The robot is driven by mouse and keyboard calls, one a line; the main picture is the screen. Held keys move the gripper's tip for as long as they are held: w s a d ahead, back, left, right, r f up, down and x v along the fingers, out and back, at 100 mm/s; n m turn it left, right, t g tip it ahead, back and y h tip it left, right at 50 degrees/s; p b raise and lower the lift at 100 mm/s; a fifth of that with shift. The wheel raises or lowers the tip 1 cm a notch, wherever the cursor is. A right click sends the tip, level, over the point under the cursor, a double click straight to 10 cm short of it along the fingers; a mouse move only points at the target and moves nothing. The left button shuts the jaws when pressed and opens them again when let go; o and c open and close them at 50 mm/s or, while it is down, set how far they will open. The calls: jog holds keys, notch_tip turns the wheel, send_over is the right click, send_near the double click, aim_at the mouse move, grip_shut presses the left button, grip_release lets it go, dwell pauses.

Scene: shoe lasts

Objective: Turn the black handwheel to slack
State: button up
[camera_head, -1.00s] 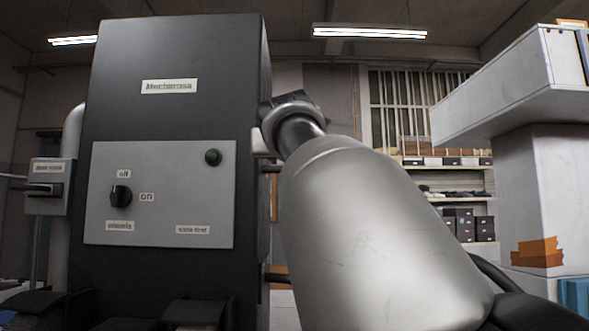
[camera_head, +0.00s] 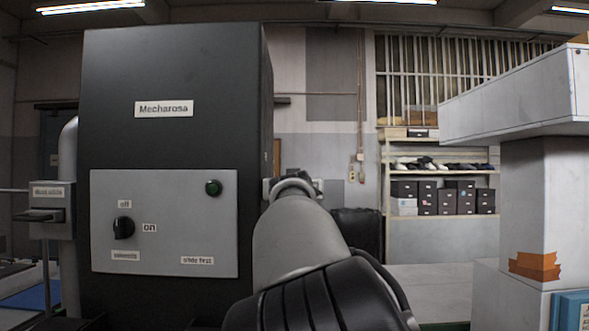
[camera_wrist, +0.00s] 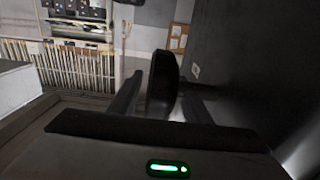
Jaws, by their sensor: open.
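The black handwheel (camera_wrist: 163,82) shows in the wrist view as a dark disc seen nearly edge-on. It stands out from the side of a dark machine on the right. My gripper (camera_wrist: 160,104) is open, with one finger on each side of the wheel in the picture. I cannot tell whether either finger touches it. In the head view, the black machine (camera_head: 180,65) labelled Mecharosa stands at the left. My arm reaches along its right side, and the handwheel and my gripper's fingers cannot be made out there.
A pale column (camera_head: 545,190) stands at the right.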

jog(key=shift+w+p, duration=0.95)
jog(key=shift+w, duration=0.2)
jog(key=shift+f, duration=0.1)
jog(key=c, duration=1)
